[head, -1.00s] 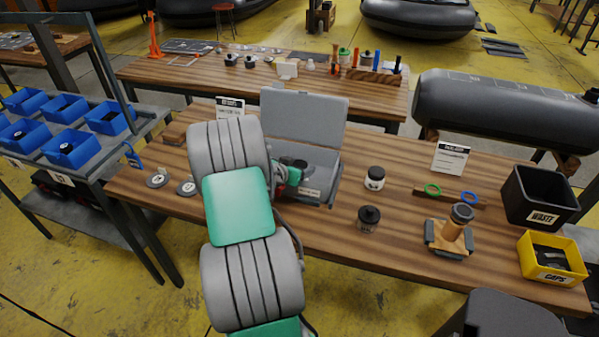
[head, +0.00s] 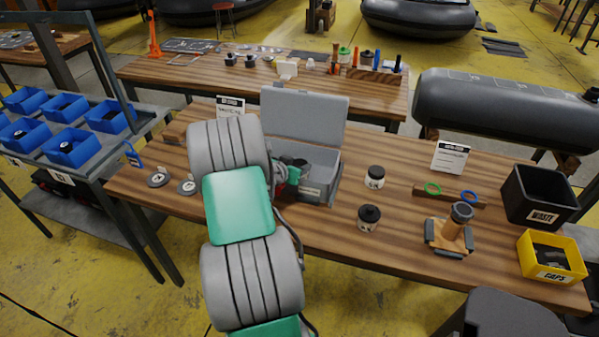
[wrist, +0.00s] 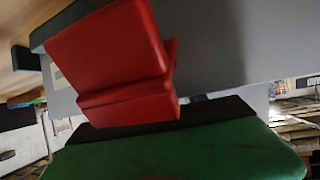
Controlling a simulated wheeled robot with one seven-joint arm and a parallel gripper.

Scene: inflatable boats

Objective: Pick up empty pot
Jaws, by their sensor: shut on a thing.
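A small pot with a black lid (head: 368,217) stands upright at the table's front middle. A second black-lidded pot (head: 376,177) with a label stands behind it. Which of them is empty I cannot tell. My gripper (head: 287,173) is at the left part of the open grey case (head: 318,190), left of both pots and apart from them. My arm partly hides it. In the wrist view, a red block-like part (wrist: 110,60) fills the middle, above a green and black part.
An orange-brown stand (head: 452,234), a black waste bin (head: 540,196) and a yellow caps bin (head: 552,256) are at the right. Green and blue rings lie on a wooden strip (head: 460,200). Discs (head: 158,179) lie at the left. A rack with blue bins (head: 70,145) is further left.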

